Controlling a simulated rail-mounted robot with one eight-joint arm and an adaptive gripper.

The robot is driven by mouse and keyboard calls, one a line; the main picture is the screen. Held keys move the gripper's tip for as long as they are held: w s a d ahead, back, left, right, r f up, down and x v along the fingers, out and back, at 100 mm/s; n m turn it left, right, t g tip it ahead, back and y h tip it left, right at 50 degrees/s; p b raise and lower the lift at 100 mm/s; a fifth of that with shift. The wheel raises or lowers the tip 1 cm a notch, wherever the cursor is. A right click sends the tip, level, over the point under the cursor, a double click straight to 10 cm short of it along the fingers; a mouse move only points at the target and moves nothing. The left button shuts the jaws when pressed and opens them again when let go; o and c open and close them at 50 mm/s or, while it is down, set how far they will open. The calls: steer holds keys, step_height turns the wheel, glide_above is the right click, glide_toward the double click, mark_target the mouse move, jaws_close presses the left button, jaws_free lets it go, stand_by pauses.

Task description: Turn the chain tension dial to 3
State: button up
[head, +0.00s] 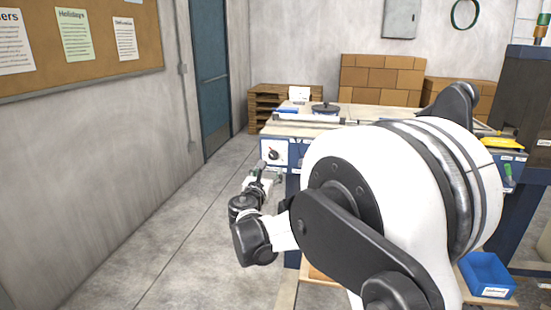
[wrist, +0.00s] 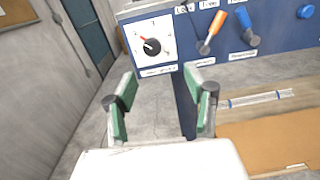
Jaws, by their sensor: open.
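The dial is a round black knob (wrist: 151,46) with a red mark, on a white numbered plate (wrist: 168,66). The red mark points up and left; the numbers are too small to read surely. The dial also shows in the head view (head: 273,155), on the front left of the blue bench. My gripper (wrist: 161,92) has two green-padded fingers spread wide with nothing between them. It is below and in front of the dial, apart from it. In the head view my gripper (head: 263,174) is small and just below the dial plate.
Right of the dial, the blue panel carries an orange-handled lever (wrist: 211,30), a blue-handled lever (wrist: 246,32) and a blue knob (wrist: 305,12). A wooden shelf (wrist: 275,112) lies below right. A blue bin (head: 487,274) is at lower right. Floor left of the bench is clear.

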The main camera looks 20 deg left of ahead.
mark_target(272, 157)
steer(key=shift+n, duration=0.3)
steer(key=w+a, duration=0.1)
steer(key=w, duration=0.3)
steer(key=w+a, duration=0.1)
steer(key=w, duration=0.4)
steer(key=w+a, duration=0.1)
steer(key=w, duration=0.3)
steer(key=shift+w+a+f, duration=0.2)
steer(key=shift+f, duration=0.05)
steer(key=c, duration=1.2)
steer(key=m+b, duration=0.2)
steer(key=m, duration=0.3)
steer(key=shift+f, duration=0.1)
steer(key=m+b, duration=0.1)
steer(key=m, duration=0.5)
steer(key=shift+m+b, duration=0.3)
steer(key=shift+b, duration=0.1)
